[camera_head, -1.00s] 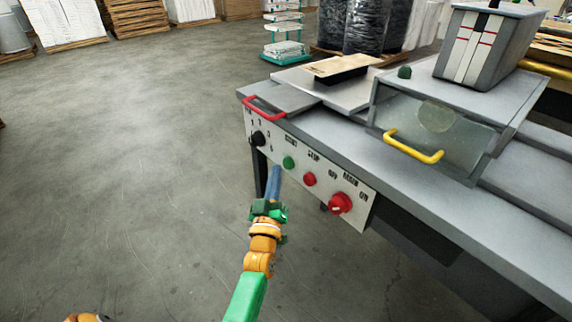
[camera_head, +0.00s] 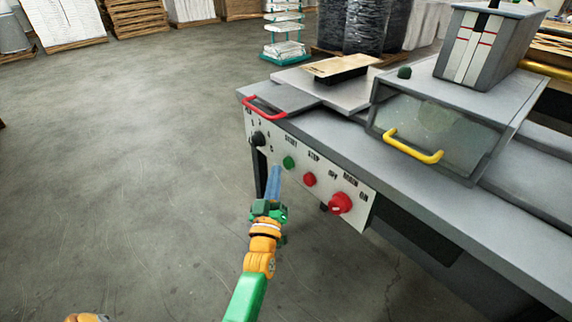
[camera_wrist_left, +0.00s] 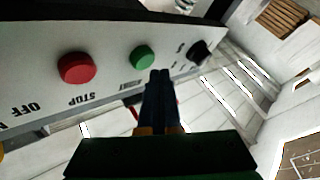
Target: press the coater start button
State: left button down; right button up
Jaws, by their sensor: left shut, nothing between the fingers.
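The coater's control panel (camera_head: 335,207) faces me on the front of the grey machine. The green start button (camera_head: 289,162) sits on it, left of the red stop button (camera_head: 310,179). In the left wrist view the green button (camera_wrist_left: 143,57) is just beyond my fingertips, with the red stop button (camera_wrist_left: 76,68) to its left. My left gripper (camera_head: 275,172) is shut and empty, its blue fingers pointing up just below and left of the green button. It also shows in the left wrist view (camera_wrist_left: 160,75). A small gap seems to remain, but contact is hard to judge.
A black knob (camera_head: 258,138) is left of the start button. A red main switch (camera_head: 340,203) is at the panel's right. A red handle (camera_head: 263,108) and a yellow handle (camera_head: 413,148) stick out above the panel. The floor to the left is clear.

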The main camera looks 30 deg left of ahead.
pick_arm(q)
jog(key=shift+w+d, duration=0.1)
jog(key=shift+w, duration=0.05)
dwell(0.3)
jog(key=shift+w+d, duration=0.1)
jog(key=shift+w, duration=0.15)
jog(key=shift+w+d+b, duration=0.2)
jog(key=shift+w+b, duration=0.25)
jog(key=shift+b, duration=0.05)
dwell(0.6)
jog(key=shift+s, duration=0.1)
jog(key=shift+s+a+p, duration=0.35)
jog(key=shift+s+p, duration=0.3)
jog(key=shift+s, duration=0.1)
